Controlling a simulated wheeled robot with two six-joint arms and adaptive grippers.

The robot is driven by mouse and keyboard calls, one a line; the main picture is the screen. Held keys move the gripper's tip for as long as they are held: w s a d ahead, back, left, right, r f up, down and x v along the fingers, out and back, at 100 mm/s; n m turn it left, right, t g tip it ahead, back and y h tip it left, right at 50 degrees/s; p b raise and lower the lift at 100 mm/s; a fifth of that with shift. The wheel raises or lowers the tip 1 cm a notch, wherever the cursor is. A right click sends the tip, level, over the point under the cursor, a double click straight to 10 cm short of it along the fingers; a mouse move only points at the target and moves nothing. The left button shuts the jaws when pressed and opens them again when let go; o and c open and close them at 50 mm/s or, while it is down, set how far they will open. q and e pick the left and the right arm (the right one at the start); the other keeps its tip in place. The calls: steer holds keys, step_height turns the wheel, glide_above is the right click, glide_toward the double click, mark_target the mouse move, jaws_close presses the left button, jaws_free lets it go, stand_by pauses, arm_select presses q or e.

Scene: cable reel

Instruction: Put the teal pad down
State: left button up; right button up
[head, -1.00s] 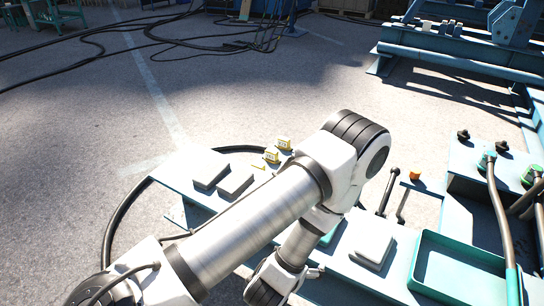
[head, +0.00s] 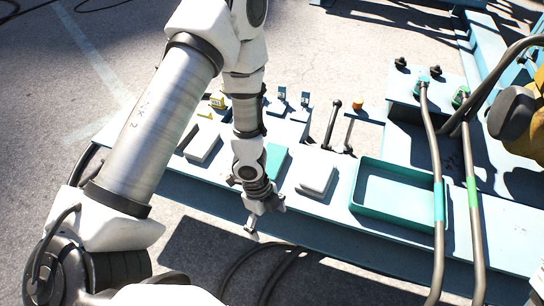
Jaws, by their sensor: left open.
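The teal pad (head: 276,158) lies flat on the blue bench (head: 232,190), between a grey pad and a white pad. My left arm hides its left side. My left gripper (head: 264,211) points down at the bench's front edge, on the near side of the teal pad. It is open, and I see nothing between its fingers. I cannot tell its exact height over the bench. My right gripper is not in view.
A white pad (head: 316,179) and a grey pad (head: 203,145) lie either side. A teal tray (head: 359,207) stands to the right. Upright levers (head: 333,123), small yellow markers (head: 217,101) and an orange knob (head: 358,103) are behind. Thick cables (head: 435,160) cross at right.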

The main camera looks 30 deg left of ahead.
mark_target(271, 160)
arm_select(q)
steer(key=w+a+r+m, duration=0.1)
steer(key=w+m, duration=0.2)
steer(key=w+a+r+m+t+y, duration=0.1)
steer(key=w+a+r+m, duration=0.1)
steer(key=w+m, duration=0.1)
steer(key=w+a+r+m+y, duration=0.1)
steer(key=w+a+m, duration=0.1)
steer(key=w+m, duration=0.1)
steer(key=shift+a+r+t, duration=0.25)
steer(key=shift+r+t, duration=0.15)
steer(key=w+a+r+m, duration=0.1)
steer(key=w+a+r+m+t+y, duration=0.1)
steer(key=w+m, duration=0.1)
steer(key=w+a+r+m+t, duration=0.1)
steer(key=w, duration=0.1)
steer(key=shift+a+r+m+y, duration=0.25)
steer(key=shift+r+m+y, duration=0.05)
steer(key=shift+m, duration=0.3)
steer(key=b+x, duration=0.1)
steer(key=x, duration=0.1)
steer(key=b+x, duration=0.1)
steer(key=x, duration=0.1)
steer(key=b+x, duration=0.1)
steer(key=x, duration=0.2)
steer(key=shift+w+a, duration=0.3)
steer(key=shift+a, duration=0.1)
steer(key=shift+w+f, duration=0.25)
steer(key=shift+s+r, duration=0.1)
steer(key=c, duration=1.3)
